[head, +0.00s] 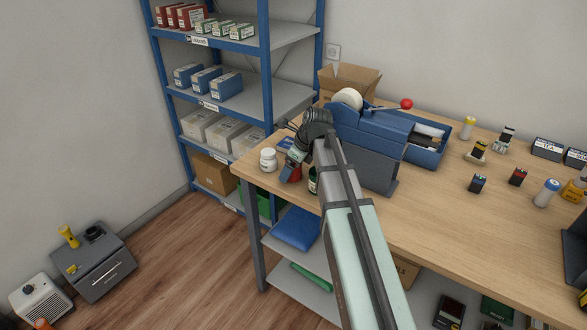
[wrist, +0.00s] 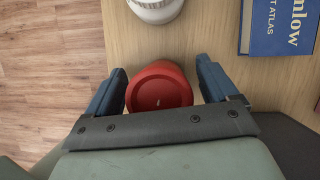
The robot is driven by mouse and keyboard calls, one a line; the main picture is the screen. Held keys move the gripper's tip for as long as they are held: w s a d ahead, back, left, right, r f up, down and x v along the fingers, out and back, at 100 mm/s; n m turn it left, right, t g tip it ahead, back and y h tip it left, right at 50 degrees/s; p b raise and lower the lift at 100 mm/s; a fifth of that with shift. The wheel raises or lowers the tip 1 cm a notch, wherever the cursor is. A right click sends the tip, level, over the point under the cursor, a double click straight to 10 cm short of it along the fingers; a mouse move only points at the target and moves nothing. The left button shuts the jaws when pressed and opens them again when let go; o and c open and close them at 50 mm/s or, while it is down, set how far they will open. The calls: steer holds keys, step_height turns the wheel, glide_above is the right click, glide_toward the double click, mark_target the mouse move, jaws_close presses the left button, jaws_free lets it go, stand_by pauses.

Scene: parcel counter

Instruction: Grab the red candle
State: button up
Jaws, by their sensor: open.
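The red candle (wrist: 158,92) is a squat round red piece on the wooden counter, seen from above in the wrist view. My gripper (wrist: 161,70) is open, with one blue finger on each side of it. A gap shows between the candle and each finger, wider on the right. The candle's near edge is partly hidden by the gripper's dark crossbar. In the head view my gripper (head: 287,173) is low at the counter's left end, and a bit of the red candle (head: 296,175) shows beside it; the rest is hidden.
A white jar (head: 268,160) stands close to the candle; it also shows in the wrist view (wrist: 157,10). A blue book (wrist: 280,28) lies to the right. The counter's left edge is close.

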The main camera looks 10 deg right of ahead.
steer(key=c, duration=1.2)
steer(key=shift+o, duration=0.2)
steer(key=shift+r, duration=0.1)
